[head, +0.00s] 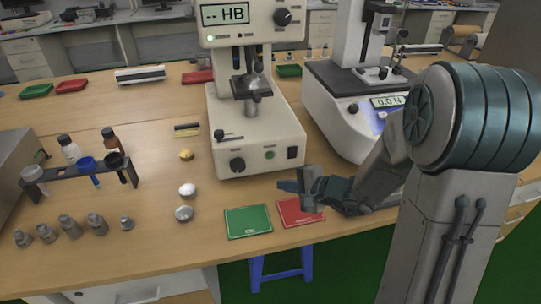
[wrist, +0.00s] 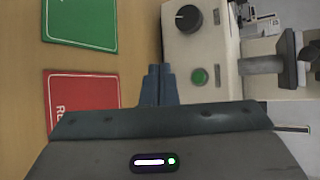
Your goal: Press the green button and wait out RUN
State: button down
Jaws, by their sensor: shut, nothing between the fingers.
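The hardness tester (head: 257,120) stands upright on the wooden bench, its display reading "-- HB". The green button (head: 270,155) is on its front base, between a black knob (head: 237,165) and a dark switch (head: 292,152). In the wrist view the green button (wrist: 199,77) shows to the right of the fingertips, with the knob (wrist: 188,18) above it. My gripper (head: 285,186) is shut and empty, in front of the tester, over the bench near the red card. Its closed fingers (wrist: 159,84) are apart from the button in the wrist view. No RUN text is readable.
A green card (head: 248,222) and a red card (head: 299,212) lie at the front edge. A force tester (head: 364,122) reading "0.0 N" stands close on the right. A bottle rack (head: 80,175) stands left.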

jog(key=shift+w, duration=0.15)
jog(key=p, duration=0.2)
send_near(264, 159)
jog(key=a+f, duration=0.2)
jog(key=a, duration=0.1)
jog(key=shift+f, duration=0.3)
jog(key=shift+w+a+r, duration=0.1)
jog(key=shift+w+a, duration=0.1)
jog(key=shift+w, duration=0.3)
jog(key=shift+w, duration=0.1)
dwell(1.1)
jog(key=shift+w+a+b, duration=0.1)
jog(key=shift+w+b, duration=0.2)
jog(key=shift+b, duration=0.2)
jog(key=shift+w+a, duration=0.1)
jog(key=shift+w, duration=0.25)
dwell(0.4)
jog(key=shift+s+b, duration=0.1)
jog(key=shift+b, duration=0.25)
jog(key=shift+s+b, duration=0.55)
jog(key=shift+s, duration=0.1)
